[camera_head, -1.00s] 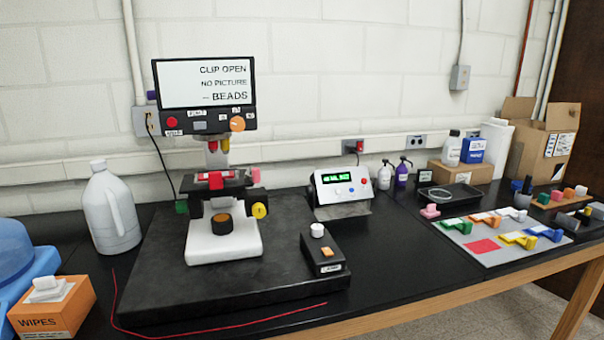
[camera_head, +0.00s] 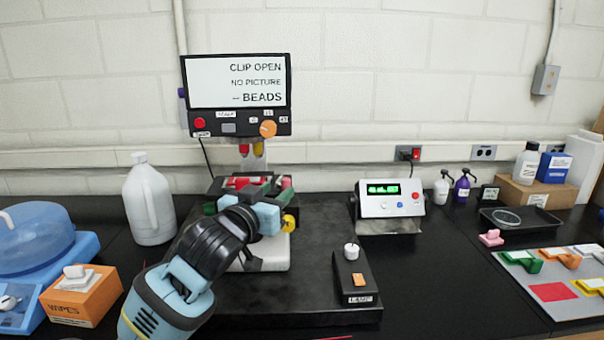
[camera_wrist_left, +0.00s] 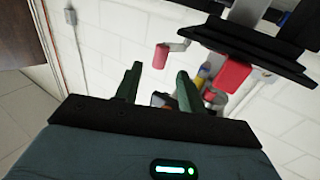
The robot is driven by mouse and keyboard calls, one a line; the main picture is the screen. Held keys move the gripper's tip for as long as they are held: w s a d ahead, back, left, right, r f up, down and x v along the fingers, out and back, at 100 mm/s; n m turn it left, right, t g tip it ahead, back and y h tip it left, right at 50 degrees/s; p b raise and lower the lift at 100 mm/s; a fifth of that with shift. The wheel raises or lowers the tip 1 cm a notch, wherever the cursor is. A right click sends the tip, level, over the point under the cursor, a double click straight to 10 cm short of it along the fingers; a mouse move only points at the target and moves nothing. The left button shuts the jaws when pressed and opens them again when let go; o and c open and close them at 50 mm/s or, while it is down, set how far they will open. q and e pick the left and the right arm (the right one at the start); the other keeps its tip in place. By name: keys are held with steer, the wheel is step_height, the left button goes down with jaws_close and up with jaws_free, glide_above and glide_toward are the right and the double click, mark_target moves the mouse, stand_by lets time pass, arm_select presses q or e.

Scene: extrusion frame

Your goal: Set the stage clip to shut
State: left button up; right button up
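The microscope's screen (camera_head: 237,82) reads "CLIP OPEN", "NO PICTURE", "BEADS". Its dark stage (camera_head: 214,187) carries a red piece (camera_head: 238,182). A pinkish-red knob (camera_head: 286,184), seemingly the stage clip's, stands at the stage's right side. My left gripper (camera_head: 268,186) is in front of the stage, close to the knob, and partly hides the stage. In the left wrist view my left gripper (camera_wrist_left: 160,72) is open and empty, with its two green fingers apart. The knob (camera_wrist_left: 161,56) appears in line with the gap, just past the fingertips; contact cannot be told. My right gripper is out of view.
A yellow knob (camera_head: 289,223) sits just below my left gripper at the stage's right. A lamp box (camera_head: 355,279) and a control box with a green display (camera_head: 390,199) stand to the right. A white jug (camera_head: 149,200) and a wipes box (camera_head: 82,296) stand left.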

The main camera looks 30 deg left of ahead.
mark_target(284, 185)
arm_select(q)
steer(key=shift+s+d, duration=0.1)
steer(key=shift+s, duration=0.15)
steer(key=shift+w, duration=0.2)
steer(key=w, duration=0.7)
steer(key=shift+w+a, duration=0.2)
steer(key=shift+a, duration=0.2)
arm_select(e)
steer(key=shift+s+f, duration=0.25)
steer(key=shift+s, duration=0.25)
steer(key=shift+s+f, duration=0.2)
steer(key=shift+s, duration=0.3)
arm_select(q)
steer(key=shift+c, duration=0.4)
jaws_close()
